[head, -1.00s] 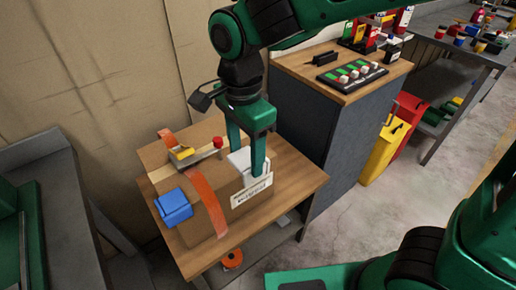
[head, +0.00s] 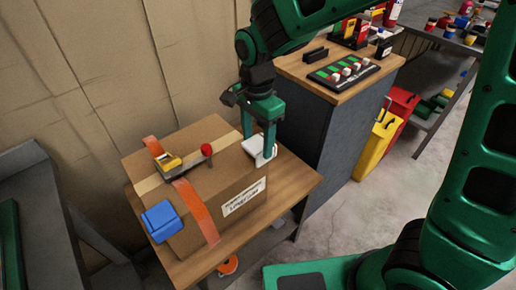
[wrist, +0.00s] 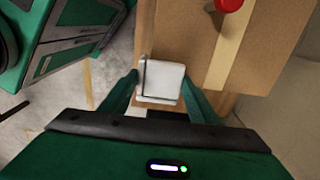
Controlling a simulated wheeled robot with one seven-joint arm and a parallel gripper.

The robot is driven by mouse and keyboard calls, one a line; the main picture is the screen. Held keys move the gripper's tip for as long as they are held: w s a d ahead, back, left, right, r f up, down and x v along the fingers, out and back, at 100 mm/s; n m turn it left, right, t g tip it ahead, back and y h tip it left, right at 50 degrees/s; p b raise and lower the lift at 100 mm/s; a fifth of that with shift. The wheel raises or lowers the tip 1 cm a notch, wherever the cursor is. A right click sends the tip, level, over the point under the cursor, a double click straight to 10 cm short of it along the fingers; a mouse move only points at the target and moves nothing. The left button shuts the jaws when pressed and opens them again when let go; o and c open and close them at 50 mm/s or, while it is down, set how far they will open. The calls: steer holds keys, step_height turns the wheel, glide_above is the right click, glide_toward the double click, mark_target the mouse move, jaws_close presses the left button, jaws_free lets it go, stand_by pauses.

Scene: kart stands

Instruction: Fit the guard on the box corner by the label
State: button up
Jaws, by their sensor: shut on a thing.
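The cardboard box (head: 222,172) stands on a wooden-topped table. Its white label (head: 243,197) is on the face towards me, near the right corner. My gripper (head: 264,150) is shut on a white corner guard (head: 262,153) and points down at the box's right corner, beyond the label. In the wrist view, the guard (wrist: 163,80) sits between my fingertips (wrist: 162,88), overlapping the corner of the box (wrist: 190,30). I cannot tell whether it touches the box. A blue guard (head: 166,220) is on the box's near left corner.
The wooden table (head: 296,180) has bare room to the right. A grey cabinet (head: 325,125) stands close behind my gripper.

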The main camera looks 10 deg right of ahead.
mark_target(258, 144)
steer(key=shift+w+d+f, duration=0.1)
steer(key=shift+f, duration=1.95)
steer(key=shift+f, duration=0.1)
steer(key=o, duration=1.1)
step_height(258, 144, up, 12)
steer(key=shift+r, duration=0.15)
steer(key=shift+d, duration=0.1)
